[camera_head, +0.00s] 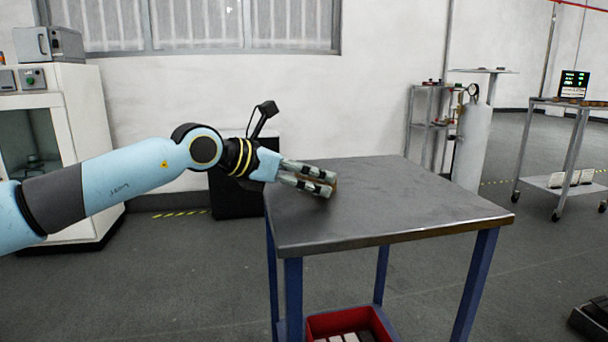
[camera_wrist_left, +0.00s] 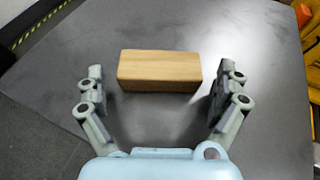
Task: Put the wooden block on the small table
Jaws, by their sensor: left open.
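The wooden block (camera_wrist_left: 160,72) is a light brown rectangular bar lying on the dark grey top of the small table (camera_head: 400,205). The tabletop also fills most of the left wrist view (camera_wrist_left: 250,120). My left gripper (camera_head: 333,184) reaches in from the left, low over the tabletop. In the left wrist view my left gripper (camera_wrist_left: 158,88) is open, with one finger off each end of the block and gaps on both sides. In the head view the block is mostly hidden behind the fingers. My right gripper is not in view.
A red bin (camera_head: 345,322) with items in it sits beneath the tabletop, between the blue legs. A white cabinet (camera_head: 80,150) stands at the left. A gas cylinder (camera_head: 473,145) and a wheeled cart (camera_head: 575,105) stand at the right. The tabletop's right part is clear.

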